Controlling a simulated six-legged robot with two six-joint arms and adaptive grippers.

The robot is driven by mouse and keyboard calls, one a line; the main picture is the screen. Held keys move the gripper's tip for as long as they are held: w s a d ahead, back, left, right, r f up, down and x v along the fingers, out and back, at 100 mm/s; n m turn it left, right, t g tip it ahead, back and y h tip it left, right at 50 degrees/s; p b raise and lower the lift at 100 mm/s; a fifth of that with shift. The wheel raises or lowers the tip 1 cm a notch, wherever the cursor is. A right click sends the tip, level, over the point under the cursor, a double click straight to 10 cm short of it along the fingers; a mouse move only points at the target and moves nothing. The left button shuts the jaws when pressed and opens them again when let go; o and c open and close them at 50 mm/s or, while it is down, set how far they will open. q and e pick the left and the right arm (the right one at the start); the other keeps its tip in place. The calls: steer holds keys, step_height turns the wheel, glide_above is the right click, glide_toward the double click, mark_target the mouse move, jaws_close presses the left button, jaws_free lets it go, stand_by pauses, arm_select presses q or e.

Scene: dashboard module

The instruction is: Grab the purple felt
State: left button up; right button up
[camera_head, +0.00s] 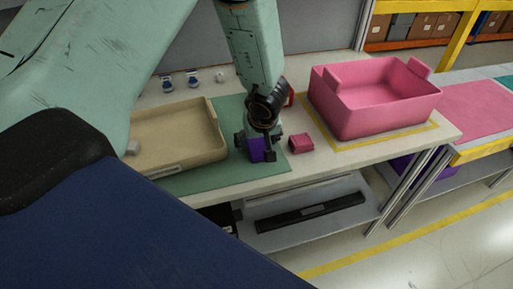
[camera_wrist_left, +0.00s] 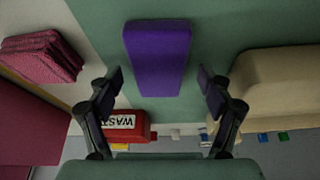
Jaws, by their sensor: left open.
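The purple felt (camera_wrist_left: 158,58) is a flat purple block lying on the green mat (camera_wrist_left: 220,22) in the left wrist view. In the head view the felt (camera_head: 256,154) shows under my left gripper (camera_head: 256,153), which partly hides it. My left gripper (camera_wrist_left: 160,88) is open, and its two fingers are spread to either side of the felt's near end in the wrist view. No hold on the felt shows. My right gripper is not in view.
A folded pink-red cloth (camera_head: 301,143) lies beside the mat. A beige tray (camera_head: 205,152) stands to the left, and a pink bin (camera_head: 375,113) stands to the right inside yellow tape. A red container marked WAST (camera_wrist_left: 130,128) shows in the wrist view.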

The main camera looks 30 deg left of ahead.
mark_target(257, 144)
arm_select(q)
steer(key=shift+w+d+r, duration=0.1)
steer(key=shift+d, duration=0.05)
steer(key=shift+c, duration=0.6)
steer(key=shift+a, duration=0.2)
steer(key=c, duration=0.6)
steer(key=shift+d, duration=0.15)
steer(key=c, duration=0.3)
steer(key=shift+r+p, duration=0.3)
steer(key=shift+r, duration=0.05)
step_height(257, 144, up, 17)
steer(key=p, duration=1)
steer(key=shift+r, duration=0.15)
